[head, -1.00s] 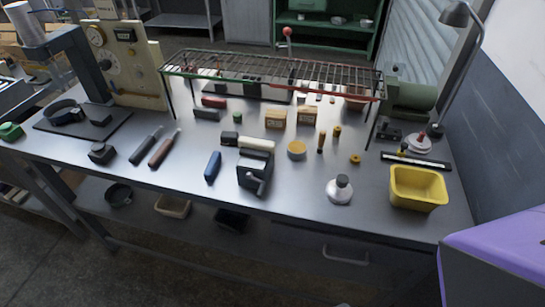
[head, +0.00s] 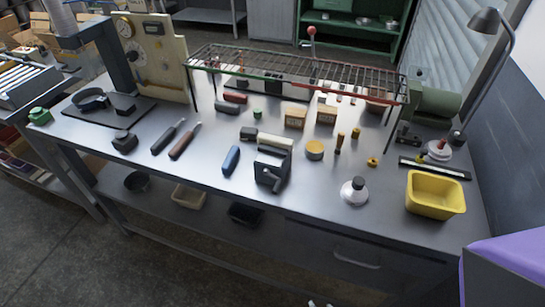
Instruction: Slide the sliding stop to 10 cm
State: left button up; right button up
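A dark straight rail (head: 435,168) with a pale line along it lies on the right of the metal bench, just behind the yellow bin. A small yellow-and-dark piece (head: 421,158) sits at the rail's back edge, left of its middle; it looks like the sliding stop, but it is too small to be sure. Scale marks on the rail cannot be read. Neither of my grippers shows in the head view.
A yellow bin (head: 435,195) stands in front of the rail, and a white disc with a red top (head: 439,152) behind it. A wire rack (head: 300,70) spans the back. A dark clamp (head: 270,171) and a round weight (head: 354,191) stand nearer.

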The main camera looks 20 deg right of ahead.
aim_at(420, 158)
jog(key=z, duration=1.8)
